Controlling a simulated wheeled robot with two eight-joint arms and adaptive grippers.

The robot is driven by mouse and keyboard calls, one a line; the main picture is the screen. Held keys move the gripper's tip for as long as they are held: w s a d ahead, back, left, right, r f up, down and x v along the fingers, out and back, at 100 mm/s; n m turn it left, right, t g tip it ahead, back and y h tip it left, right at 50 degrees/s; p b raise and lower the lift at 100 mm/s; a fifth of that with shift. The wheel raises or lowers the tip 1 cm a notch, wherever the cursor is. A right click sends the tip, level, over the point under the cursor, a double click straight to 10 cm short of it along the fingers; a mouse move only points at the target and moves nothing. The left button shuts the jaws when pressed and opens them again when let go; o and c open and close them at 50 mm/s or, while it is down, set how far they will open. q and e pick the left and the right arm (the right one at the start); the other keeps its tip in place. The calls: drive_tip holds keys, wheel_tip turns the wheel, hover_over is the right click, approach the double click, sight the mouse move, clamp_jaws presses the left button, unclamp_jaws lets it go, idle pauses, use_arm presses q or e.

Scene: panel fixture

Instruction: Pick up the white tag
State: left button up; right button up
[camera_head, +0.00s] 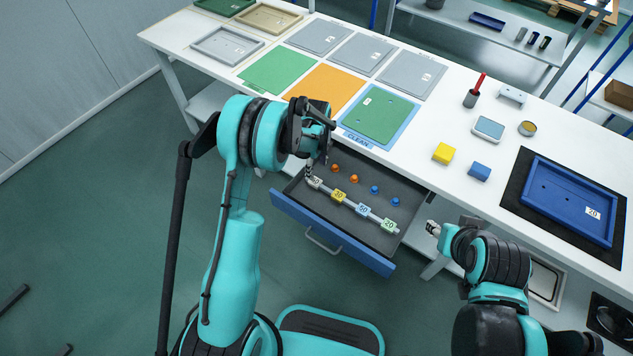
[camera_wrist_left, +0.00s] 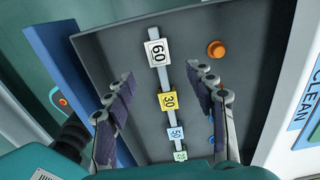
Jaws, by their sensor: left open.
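The white tag (camera_head: 315,183), marked 60, sits at the left end of a grey rail in the open drawer (camera_head: 345,250). In the left wrist view the white tag (camera_wrist_left: 157,53) lies just beyond my fingertips, between their lines. My left gripper (camera_head: 309,170) is over the drawer's left end, close to the tag; in the wrist view the left gripper (camera_wrist_left: 160,73) is open and empty. A yellow tag (camera_wrist_left: 168,101), a blue tag (camera_wrist_left: 176,134) and a green tag (camera_wrist_left: 181,156) follow along the rail. My right gripper (camera_head: 432,228) is beside the drawer's right side, too small to read.
Orange knobs (camera_wrist_left: 215,49) and blue knobs lie beside the rail. The table edge is above the drawer, with a green panel (camera_head: 378,116) on a blue mat marked CLEAN. A yellow block (camera_head: 444,153) and blue block (camera_head: 479,172) stand on the table.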

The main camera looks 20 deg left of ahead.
sight(315, 181)
use_arm(q)
wheel_tip(315, 181, down, 3)
drive_tip(key=shift+b, duration=0.45)
drive_tip(key=f, duration=0.1)
drive_tip(key=f+b, duration=0.1)
drive_tip(key=f, duration=0.1)
drive_tip(key=f+b, duration=0.1)
drive_tip(key=f, duration=0.1)
drive_tip(key=shift+a, duration=0.3)
drive_tip(key=shift+c, duration=1.2)
drive_tip(key=c, duration=0.6)
